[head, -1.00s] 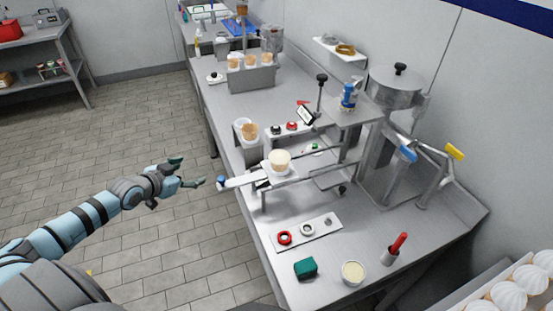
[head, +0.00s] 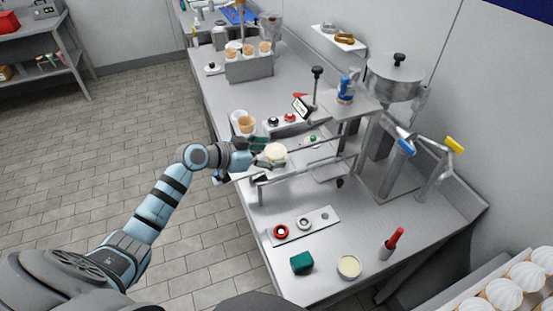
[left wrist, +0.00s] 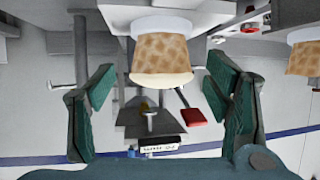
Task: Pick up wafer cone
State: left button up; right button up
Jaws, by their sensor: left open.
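A pale-topped wafer cone (head: 275,152) sits at the small stand in the middle of the counter. In the left wrist view the wafer cone (left wrist: 161,58) is tan with a patchy pattern and sits in a white ring. My left gripper (head: 264,153) is beside the cone, its green-padded fingers to either side of it. In the left wrist view the left gripper (left wrist: 160,100) is open, with visible gaps between both pads and the cone. My right gripper is not in view.
A second cone (head: 246,124) stands in a white holder just behind; the rack (head: 249,70) of several cones is farther back. A metal machine (head: 393,85) stands right. A green block (head: 302,263), a tub (head: 349,266) and a red-handled tool (head: 393,241) are at the front.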

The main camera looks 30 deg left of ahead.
pick_arm(q)
jog(key=x, duration=0.2)
jog(key=shift+w+f, duration=0.25)
jog(key=shift+w, duration=0.1)
jog(key=c, duration=0.8)
jog(key=shift+c, duration=0.2)
